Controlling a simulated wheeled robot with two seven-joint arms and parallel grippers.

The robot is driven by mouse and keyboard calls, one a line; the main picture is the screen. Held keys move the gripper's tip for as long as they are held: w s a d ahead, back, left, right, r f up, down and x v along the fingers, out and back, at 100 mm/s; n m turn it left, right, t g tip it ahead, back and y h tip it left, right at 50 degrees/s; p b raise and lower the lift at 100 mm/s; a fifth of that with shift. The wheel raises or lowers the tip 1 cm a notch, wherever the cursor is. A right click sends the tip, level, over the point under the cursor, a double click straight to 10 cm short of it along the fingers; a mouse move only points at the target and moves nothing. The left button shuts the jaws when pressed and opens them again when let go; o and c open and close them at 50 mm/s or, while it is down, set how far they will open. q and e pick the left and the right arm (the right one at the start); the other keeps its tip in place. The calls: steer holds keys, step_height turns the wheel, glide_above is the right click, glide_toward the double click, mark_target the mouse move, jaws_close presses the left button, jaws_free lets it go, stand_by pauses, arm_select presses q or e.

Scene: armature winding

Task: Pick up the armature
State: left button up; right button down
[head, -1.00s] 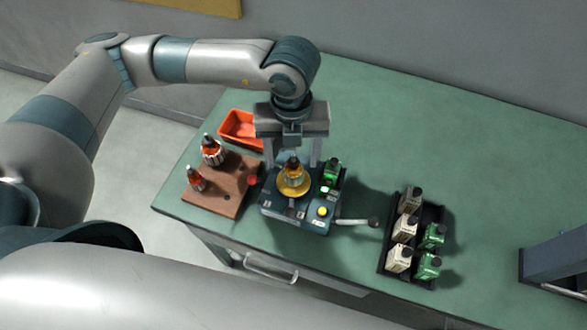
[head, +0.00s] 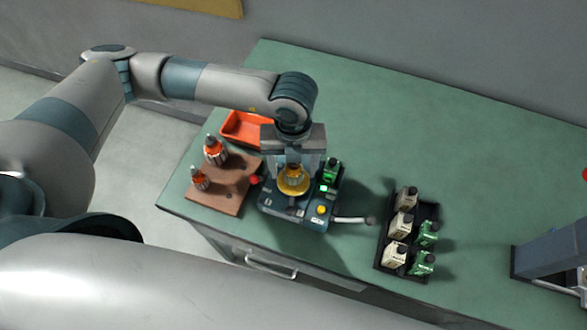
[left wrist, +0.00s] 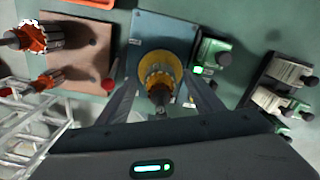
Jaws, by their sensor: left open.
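An armature (head: 293,171) with an orange winding and dark tip stands upright in the yellow round holder (head: 293,188) of a blue winding machine (head: 315,214). In the left wrist view the armature (left wrist: 158,82) stands between the fingertips. My left gripper (head: 293,163) is open and points down over the machine, with its fingers (left wrist: 161,88) on either side of the armature. Contact cannot be told. Two more armatures, a larger one (head: 215,152) and a smaller one (head: 200,180), stand on a brown board (head: 232,191) to the left. My right gripper is not seen.
A red tray (head: 240,128) lies behind the board. A green bottle (head: 331,170) stands at the machine's right, above its crank (head: 352,220). A black tray (head: 386,262) holds several white and green bottles. The table's back right (head: 450,150) is clear.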

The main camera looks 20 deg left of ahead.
arm_select(q)
steer(key=c, duration=1.4)
steer(key=shift+r, duration=0.2)
steer(key=shift+c, duration=0.2)
steer(key=shift+r+b, duration=0.55)
step_height(320, 180, up, 2)
steer(key=shift+r+b, duration=0.15)
steer(key=shift+b, duration=0.55)
steer(key=s+d+r+b, duration=0.3)
steer(key=s+d+r, duration=0.4)
steer(key=s, duration=0.2)
steer(key=shift+d+r, duration=0.2)
steer(key=shift+d, duration=0.05)
